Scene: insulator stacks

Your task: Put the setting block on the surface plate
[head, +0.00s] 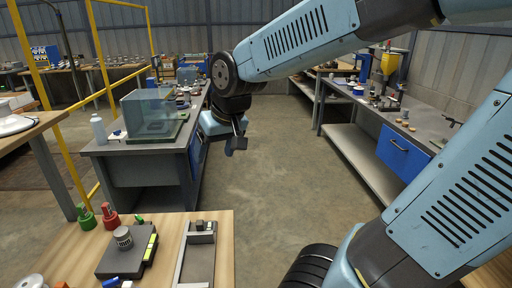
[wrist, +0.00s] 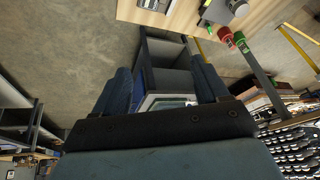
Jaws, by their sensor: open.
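My gripper (head: 237,143) hangs in the air over the floor gap, beyond the near wooden table. In the wrist view its two fingers (wrist: 162,88) stand apart with nothing held between them. A dark flat plate (head: 112,264) on the near table may be the surface plate; a grey cylinder and yellow-green strips are on it. A long grey tray (head: 198,262) lies to its right. A small block (head: 200,226) sits at the tray's far end and may be the setting block; I cannot tell for sure. My gripper touches none of them.
Red (head: 110,215) and green (head: 85,216) knobbed pieces stand at the near table's far left. A grey bench (head: 140,149) with a clear case stands beyond, left of my gripper. Another bench (head: 425,118) with a blue drawer stands right. Concrete floor between is clear.

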